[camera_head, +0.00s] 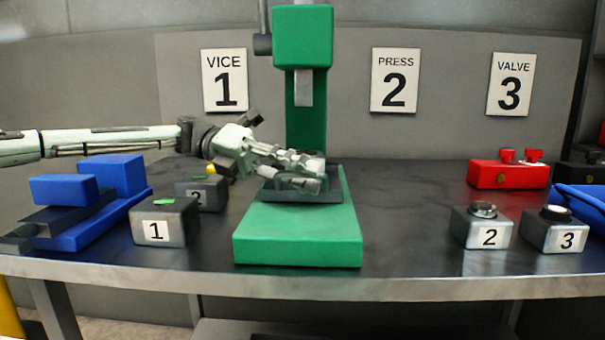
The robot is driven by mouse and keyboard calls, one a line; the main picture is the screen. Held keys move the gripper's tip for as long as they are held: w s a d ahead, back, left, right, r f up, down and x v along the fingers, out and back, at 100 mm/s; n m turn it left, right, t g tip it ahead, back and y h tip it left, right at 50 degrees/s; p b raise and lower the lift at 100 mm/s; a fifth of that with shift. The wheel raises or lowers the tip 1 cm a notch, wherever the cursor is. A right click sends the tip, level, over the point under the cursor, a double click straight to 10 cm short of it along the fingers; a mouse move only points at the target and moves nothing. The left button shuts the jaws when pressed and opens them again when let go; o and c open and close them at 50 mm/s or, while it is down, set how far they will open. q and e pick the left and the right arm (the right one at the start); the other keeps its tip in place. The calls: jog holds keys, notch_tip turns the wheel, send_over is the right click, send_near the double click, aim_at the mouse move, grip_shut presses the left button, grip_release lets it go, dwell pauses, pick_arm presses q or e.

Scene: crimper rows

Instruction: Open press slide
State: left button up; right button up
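The green press stands in the middle of the bench, with its base (298,247), column and head (303,36) in view. A grey ram (304,90) hangs under the head, with clear space below it. A dark slide-like block (300,196) lies on the back part of the base. My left gripper (312,178) reaches in from the left, with its fingers over and against this block. The fingers hide part of the block, and I cannot tell if they are closed on it. My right gripper is out of view.
A blue vice (90,228) stands at left, near box 1 (165,222) and another dark box (203,194) behind it. At right are boxes 2 (481,226) and 3 (553,230) and a red valve block (508,174).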

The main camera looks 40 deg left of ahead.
pick_arm(q)
jog(key=shift+c, duration=0.6)
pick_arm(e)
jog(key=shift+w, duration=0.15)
pick_arm(q)
grip_shut()
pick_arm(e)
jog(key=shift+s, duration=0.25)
